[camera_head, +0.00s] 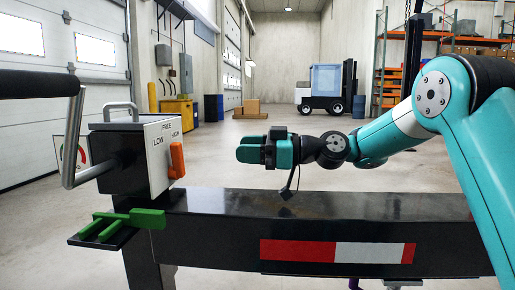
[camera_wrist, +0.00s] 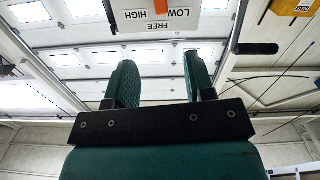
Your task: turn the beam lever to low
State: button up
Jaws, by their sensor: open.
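A grey box (camera_head: 125,165) on the dark beam bears a white face plate (camera_head: 161,140) marked FREE at the top, LOW at left and HIGH at right. In the wrist view the label plate (camera_wrist: 153,18) shows upside down at the top edge, with the lever mostly cut off. My gripper (camera_head: 250,150) is to the right of the lever, above the beam, pointing left and apart from it. In the wrist view its two green fingers (camera_wrist: 160,85) are spread with nothing between them.
A grey crank (camera_head: 75,140) with a black grip sticks out left of the box. A green piece (camera_head: 125,222) lies on a small dark tray below. The beam (camera_head: 330,205) with a red and white strip runs under my arm. The space between gripper and lever looks clear.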

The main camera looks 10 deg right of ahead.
jog(key=b+v, duration=0.2)
jog(key=shift+f+b, duration=0.25)
jog(key=shift+b, duration=0.15)
